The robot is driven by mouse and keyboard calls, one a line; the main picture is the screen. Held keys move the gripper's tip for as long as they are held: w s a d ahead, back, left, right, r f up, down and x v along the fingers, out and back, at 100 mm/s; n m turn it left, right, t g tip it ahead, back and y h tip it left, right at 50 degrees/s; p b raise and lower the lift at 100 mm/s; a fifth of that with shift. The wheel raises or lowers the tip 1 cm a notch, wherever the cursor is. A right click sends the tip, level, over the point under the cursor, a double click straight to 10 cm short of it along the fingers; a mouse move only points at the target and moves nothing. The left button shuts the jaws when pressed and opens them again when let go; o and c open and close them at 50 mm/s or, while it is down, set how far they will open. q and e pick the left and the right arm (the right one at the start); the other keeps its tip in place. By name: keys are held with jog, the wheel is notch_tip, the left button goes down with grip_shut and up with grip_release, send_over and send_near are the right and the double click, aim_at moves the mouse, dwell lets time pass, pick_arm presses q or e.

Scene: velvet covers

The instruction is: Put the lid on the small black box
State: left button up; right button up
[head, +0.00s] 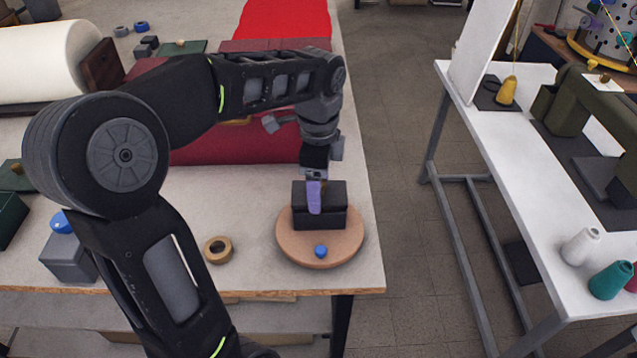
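The small black box (335,218) stands on a round wooden board (290,248) near the right end of the table. A dark slab-like top, which looks like the lid (337,190), shows at the upper part of the box; I cannot tell whether it is seated. A lavender strip (314,198) hangs over the front of the box. My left gripper (315,177) points down right above the box's top, at the upper end of the strip. Its fingertips are too small and dark to tell whether they hold anything. My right gripper is not in view.
A small blue piece (321,251) lies on the board in front of the box. A tan tape ring (217,250) lies left of the board. A dark red block (230,150) stands behind. The table's right edge is close; a white table (500,150) stands across the aisle.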

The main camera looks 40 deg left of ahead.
pick_arm(q)
jog(key=shift+f+b, duration=0.5)
jog(key=shift+f, duration=0.35)
jog(key=o, duration=1.6)
jog(key=shift+c, duration=0.2)
notch_tip(320, 180, up, 8)
jog(key=shift+p, duration=0.5)
jog(key=shift+f, duration=0.1)
